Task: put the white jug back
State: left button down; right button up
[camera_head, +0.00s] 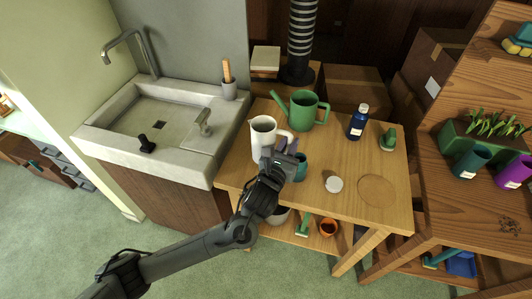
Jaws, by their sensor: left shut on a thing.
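The white jug (262,133) stands at the left part of the wooden table (340,160), near the sink side, and looks upright. My left arm comes in from the lower left. Its gripper (283,150) is shut on the jug at its right side, by the handle. The wrist hides the jug's lower right part, and the fingertips are too small to make out clearly. I cannot tell whether the jug's base touches the table. My right gripper is not in view.
A teal cup (301,169) is close to the gripper's right. A green watering can (304,109) stands behind, a blue bottle (357,122) and small green item (388,139) to the right. A white lid (334,184) and round brown mat (377,190) lie at the front. The sink (150,120) is left.

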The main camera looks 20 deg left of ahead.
pick_arm(q)
jog(key=w+a+f, duration=0.1)
jog(key=a, duration=0.1)
jog(key=a+f, duration=0.1)
jog(key=a, duration=0.1)
jog(key=w+a+f, duration=0.1)
jog(key=a+f, duration=0.1)
jog(key=shift+w+a, duration=0.3)
jog(key=shift+w, duration=0.05)
jog(key=shift+f, duration=2.15)
jog(key=c, duration=1)
grip_release()
jog(key=shift+f, duration=0.1)
